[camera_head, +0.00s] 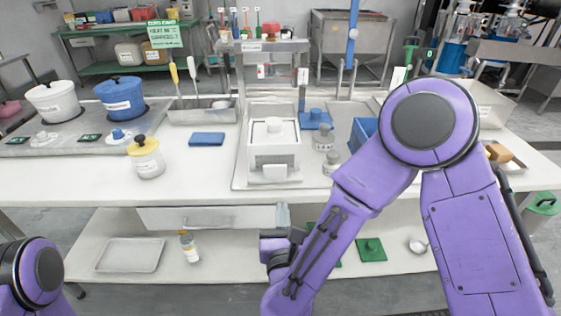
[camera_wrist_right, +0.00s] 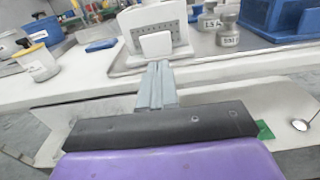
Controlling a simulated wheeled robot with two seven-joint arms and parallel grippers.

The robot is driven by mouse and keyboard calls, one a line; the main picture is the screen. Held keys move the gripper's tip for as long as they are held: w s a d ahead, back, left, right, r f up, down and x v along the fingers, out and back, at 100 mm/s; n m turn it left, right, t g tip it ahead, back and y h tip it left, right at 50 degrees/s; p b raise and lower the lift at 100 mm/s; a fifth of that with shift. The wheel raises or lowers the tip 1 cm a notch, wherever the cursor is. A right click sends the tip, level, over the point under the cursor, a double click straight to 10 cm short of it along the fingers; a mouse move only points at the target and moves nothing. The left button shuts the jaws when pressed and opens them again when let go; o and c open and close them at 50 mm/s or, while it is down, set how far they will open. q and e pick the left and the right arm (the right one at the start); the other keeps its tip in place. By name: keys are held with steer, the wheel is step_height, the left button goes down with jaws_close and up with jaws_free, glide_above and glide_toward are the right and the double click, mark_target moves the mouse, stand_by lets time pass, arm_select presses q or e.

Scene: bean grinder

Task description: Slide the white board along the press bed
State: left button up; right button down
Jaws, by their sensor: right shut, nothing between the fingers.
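A white press-like device (camera_head: 272,140) stands on a grey tray on the white table, left of my right arm. A small white block (camera_head: 274,172) is at its front; I cannot tell whether this is the white board or part of the device. In the right wrist view the block (camera_wrist_right: 156,44) is just beyond the fingertips, with a marked scale behind it. My right gripper (camera_head: 283,214) is shut and empty, below and in front of the device at the table's front edge. The gap between fingertips (camera_wrist_right: 160,68) and block is unclear. My left gripper is out of view.
Metal weights (camera_head: 323,140) and a blue bin (camera_head: 362,134) stand right of the device. A yellow-lidded jar (camera_head: 146,158) and a blue block (camera_head: 206,139) stand to its left. A white drawer (camera_head: 205,217) is under the tabletop. The front left tabletop is clear.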

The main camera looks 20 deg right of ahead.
mark_target(280, 168)
steer(key=p+x, duration=0.2)
steer(key=x, duration=0.9)
steer(key=shift+w+d+f+p, duration=0.1)
steer(key=shift+w+d+p, duration=0.1)
steer(key=shift+w+p, duration=0.2)
steer(key=shift+w+d+f, duration=0.1)
steer(key=shift+w, duration=0.35)
